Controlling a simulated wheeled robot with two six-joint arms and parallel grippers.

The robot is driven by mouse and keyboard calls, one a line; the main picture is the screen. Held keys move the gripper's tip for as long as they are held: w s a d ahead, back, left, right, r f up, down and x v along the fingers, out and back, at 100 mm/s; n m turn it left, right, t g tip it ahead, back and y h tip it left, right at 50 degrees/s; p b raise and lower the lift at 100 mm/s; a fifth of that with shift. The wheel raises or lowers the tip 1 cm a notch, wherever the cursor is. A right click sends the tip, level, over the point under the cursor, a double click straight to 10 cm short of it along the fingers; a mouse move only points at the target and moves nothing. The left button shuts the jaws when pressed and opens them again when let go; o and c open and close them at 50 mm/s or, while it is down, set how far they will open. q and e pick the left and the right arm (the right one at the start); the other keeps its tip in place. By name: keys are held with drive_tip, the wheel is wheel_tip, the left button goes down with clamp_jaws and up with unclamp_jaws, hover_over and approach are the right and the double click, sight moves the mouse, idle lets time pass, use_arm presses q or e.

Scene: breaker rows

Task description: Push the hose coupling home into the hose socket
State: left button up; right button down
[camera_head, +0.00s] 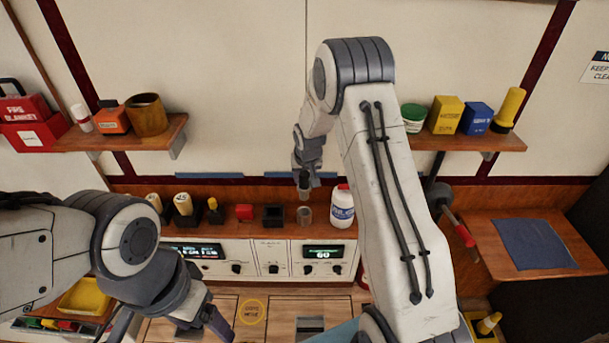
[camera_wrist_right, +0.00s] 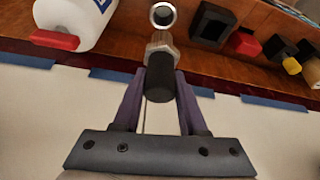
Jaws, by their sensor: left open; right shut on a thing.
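The hose coupling (camera_wrist_right: 160,62), a black body with a metal hex end, is held between the two fingers of my right gripper (camera_wrist_right: 160,88). In the head view my right gripper (camera_head: 306,172) points down above the back shelf, with the dark coupling (camera_head: 304,190) beneath it. The hose socket (camera_head: 304,214), a small grey cylinder, stands on that shelf just below the coupling. Its round open mouth (camera_wrist_right: 163,15) shows in the right wrist view, apart from the coupling's metal end. My left gripper (camera_head: 208,325) is open and empty at the lower left.
A white bottle (camera_head: 342,205) stands close right of the socket. A black square holder (camera_head: 273,215) and a red block (camera_head: 244,212) stand to its left. The control panel (camera_head: 270,258) lies below the shelf. A blue mat (camera_head: 535,244) lies on the right side table.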

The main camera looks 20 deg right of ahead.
sight(304, 190)
drive_tip(key=shift+f+b, duration=0.1)
drive_tip(key=shift+b, duration=0.25)
wheel_tip(304, 190, down, 6)
drive_tip(key=b, duration=0.4)
drive_tip(key=shift+r+b, duration=0.2)
drive_tip(key=shift+b, duration=0.15)
drive_tip(key=shift+f, duration=0.15)
idle(0.4)
drive_tip(key=shift+f+b, duration=2.4)
drive_tip(key=shift+f, duration=0.1)
drive_tip(key=shift+c, duration=1.9)
unclamp_jaws()
drive_tip(key=shift+r, duration=0.1)
drive_tip(key=b+v, duration=0.2)
drive_tip(key=v, duration=0.8)
drive_tip(key=shift+s+r, duration=0.15)
